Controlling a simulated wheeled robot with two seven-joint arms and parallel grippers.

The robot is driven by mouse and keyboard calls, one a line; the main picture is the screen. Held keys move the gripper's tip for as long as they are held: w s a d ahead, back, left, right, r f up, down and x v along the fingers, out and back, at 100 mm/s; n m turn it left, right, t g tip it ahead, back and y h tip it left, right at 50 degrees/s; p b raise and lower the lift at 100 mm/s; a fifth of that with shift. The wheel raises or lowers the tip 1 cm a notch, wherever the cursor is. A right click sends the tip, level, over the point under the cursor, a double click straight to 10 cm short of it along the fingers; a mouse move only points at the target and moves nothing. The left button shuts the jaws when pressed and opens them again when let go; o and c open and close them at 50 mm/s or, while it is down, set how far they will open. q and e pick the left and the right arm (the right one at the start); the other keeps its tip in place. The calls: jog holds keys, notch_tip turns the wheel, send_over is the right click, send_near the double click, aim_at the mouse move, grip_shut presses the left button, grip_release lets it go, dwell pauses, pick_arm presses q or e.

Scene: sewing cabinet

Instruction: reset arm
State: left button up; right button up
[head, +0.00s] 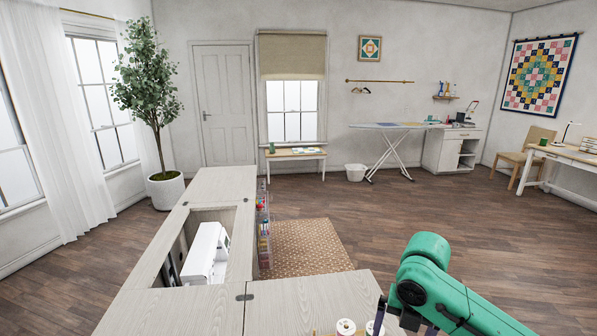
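My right arm (430,268), green with black joints, comes in from the lower right and bends down over the front of the pale wood sewing cabinet (190,310). Its gripper is not clearly visible; the arm's lower end runs to the bottom edge of the picture, where thin dark parts show beside it. I cannot tell whether it is open or holds anything. My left arm and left gripper are out of view. A white sewing machine (206,254) sits in the cabinet's recessed opening.
White-topped spools (346,327) stand at the bottom edge beside my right arm. A rack of colored items (263,235) hangs on the cabinet's inner side. A patterned rug (308,246) lies beyond. The wood floor (400,215) toward the ironing board (390,126) is clear.

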jog(key=s+a+f+m+t+y, duration=0.25)
jog(key=s+a+f+m, duration=0.25)
jog(key=a+f+m, duration=0.65)
jog(key=s+d+f+m+h, duration=0.3)
jog(key=s+d+m, duration=0.7)
jog(key=d+m, duration=0.6)
notch_tip(320, 180, down, 22)
jog(key=s+a+m, duration=0.2)
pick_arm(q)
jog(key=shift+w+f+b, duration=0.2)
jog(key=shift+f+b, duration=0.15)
pick_arm(e)
jog(key=s+d+f+g, duration=0.2)
jog(key=s+d+f, duration=0.1)
jog(key=s+f, duration=1.2)
jog(key=shift+s+n, duration=0.35)
jog(key=shift+s, duration=0.5)
jog(key=shift+f, duration=0.1)
